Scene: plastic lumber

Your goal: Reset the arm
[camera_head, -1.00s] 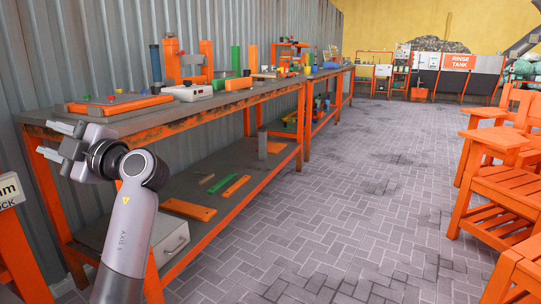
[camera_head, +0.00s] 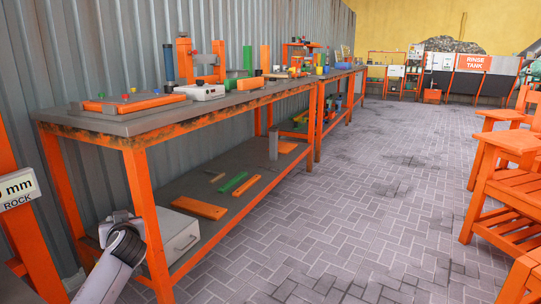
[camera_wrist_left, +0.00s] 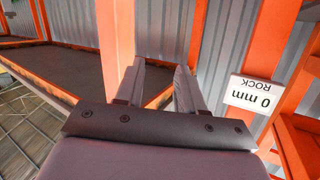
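My left arm (camera_head: 118,262) is low at the bottom left of the head view, beside the front orange leg of the workbench. Its gripper cannot be made out there. In the left wrist view my left gripper (camera_wrist_left: 160,64) shows two grey fingers apart with nothing between them. An orange post stands beyond the fingers. My right arm and gripper are not in view.
The workbench (camera_head: 110,126) with tools on top runs along the corrugated wall; its lower shelf holds a grey box (camera_head: 176,238). A sign (camera_head: 17,190) on an orange frame is at left. Orange chairs (camera_head: 510,185) stand right. The paved floor (camera_head: 340,220) between is clear.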

